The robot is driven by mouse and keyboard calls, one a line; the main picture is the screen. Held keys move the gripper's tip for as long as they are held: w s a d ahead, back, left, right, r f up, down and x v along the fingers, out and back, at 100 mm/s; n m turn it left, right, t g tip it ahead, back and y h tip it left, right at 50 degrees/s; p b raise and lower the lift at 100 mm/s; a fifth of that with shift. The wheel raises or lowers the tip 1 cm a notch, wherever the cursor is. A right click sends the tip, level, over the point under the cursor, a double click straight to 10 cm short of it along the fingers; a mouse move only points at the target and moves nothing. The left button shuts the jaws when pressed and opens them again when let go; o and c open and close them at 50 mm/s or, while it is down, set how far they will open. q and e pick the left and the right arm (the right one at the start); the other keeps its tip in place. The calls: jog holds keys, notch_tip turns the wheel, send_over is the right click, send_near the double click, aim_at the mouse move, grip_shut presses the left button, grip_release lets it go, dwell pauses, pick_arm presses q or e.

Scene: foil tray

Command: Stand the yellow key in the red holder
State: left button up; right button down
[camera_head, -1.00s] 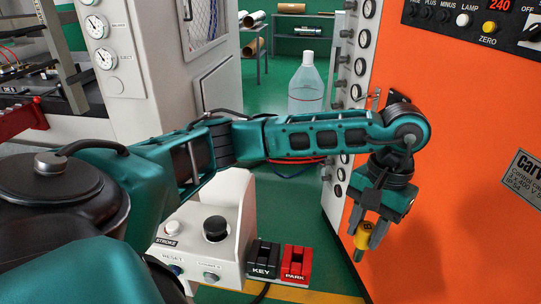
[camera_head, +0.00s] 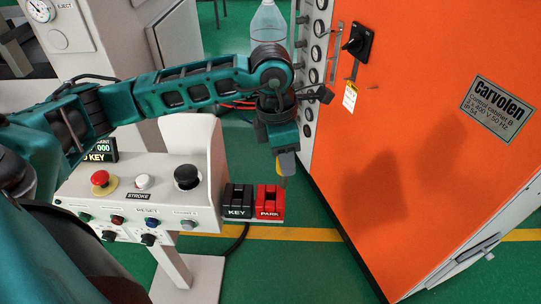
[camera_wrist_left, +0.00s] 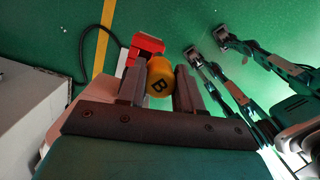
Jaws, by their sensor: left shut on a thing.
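The yellow key (camera_head: 279,168) is between the fingers of my left gripper (camera_head: 286,164), which is shut on it. Its round yellow head marked B (camera_wrist_left: 159,82) shows in the left wrist view; its lower part is hidden there. The red holder (camera_head: 270,212), labelled PARK, stands at the right end of the control box, just below the gripper in the head view. The red holder also shows in the left wrist view (camera_wrist_left: 148,44), beyond the key. The key appears above the holder and apart from it. My right gripper is not in view.
A black holder (camera_head: 237,212) labelled KEY stands directly left of the red one. The control box (camera_head: 205,212) with several buttons is further left. The orange cabinet (camera_head: 400,150) fills the right side. A clear bottle (camera_head: 268,25) stands behind my arm.

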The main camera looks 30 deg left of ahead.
pick_arm(q)
jog(key=n, duration=0.4)
jog(key=a+n+y, duration=0.1)
jog(key=n, duration=0.1)
jog(key=shift+f+n+t, duration=0.3)
jog(key=shift+f+n, duration=0.05)
jog(key=shift+n, duration=0.05)
jog(key=a+n, duration=0.1)
jog(key=n, duration=0.5)
jog(key=f+n+g+y, duration=0.1)
jog(key=n, duration=0.5)
jog(key=a+n+y, duration=0.1)
jog(key=n, duration=0.5)
jog(key=shift+a+f, duration=0.3)
jog(key=shift+f, duration=0.1)
jog(key=shift+f, duration=0.1)
jog(key=b, duration=0.3)
send_over(271, 203)
jog(key=w+a, duration=0.1)
jog(key=w, duration=0.1)
jog(key=shift+s+a+f, duration=0.1)
jog(key=shift+f, duration=1.6)
jog(key=shift+a+f, duration=0.1)
jog(key=shift+f, duration=1.6)
